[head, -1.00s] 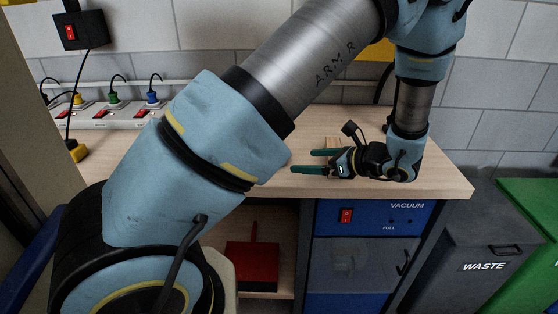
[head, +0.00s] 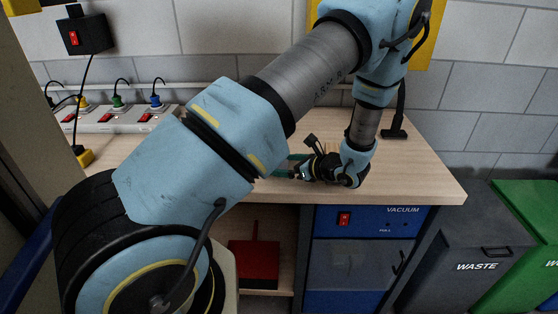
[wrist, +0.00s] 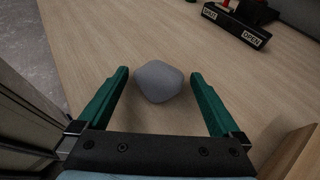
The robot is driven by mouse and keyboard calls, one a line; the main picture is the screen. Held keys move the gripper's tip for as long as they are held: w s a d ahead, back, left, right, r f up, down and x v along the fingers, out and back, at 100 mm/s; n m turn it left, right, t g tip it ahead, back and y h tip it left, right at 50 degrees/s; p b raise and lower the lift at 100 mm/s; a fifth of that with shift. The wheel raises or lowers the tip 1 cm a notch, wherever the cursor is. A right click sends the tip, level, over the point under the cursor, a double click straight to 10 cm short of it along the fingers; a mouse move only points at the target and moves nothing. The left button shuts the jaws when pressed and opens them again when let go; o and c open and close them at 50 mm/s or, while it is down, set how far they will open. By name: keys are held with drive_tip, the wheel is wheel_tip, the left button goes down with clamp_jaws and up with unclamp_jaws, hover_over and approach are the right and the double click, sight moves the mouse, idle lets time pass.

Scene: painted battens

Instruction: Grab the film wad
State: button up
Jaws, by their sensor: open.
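The film wad, a rounded grey lump (wrist: 158,84), lies on the wooden worktop (wrist: 150,35) in the wrist view. It sits centred between the tips of my gripper (wrist: 160,73), with a gap on each side. The two green fingers are apart and hold nothing. In the head view my gripper (head: 286,165) is low over the worktop, pointing left. Its fingertips are partly behind my arm there, and the wad is hidden.
A black box (wrist: 236,26) labelled SHUT and OPEN stands at the top right of the wrist view. A wooden block (wrist: 292,152) is close by the right finger. A power strip (head: 118,119) lies at the back left. The worktop's edge runs along the left in the wrist view.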

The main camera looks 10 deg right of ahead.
drive_tip(key=c, duration=1.2)
drive_tip(key=shift+o, duration=0.2)
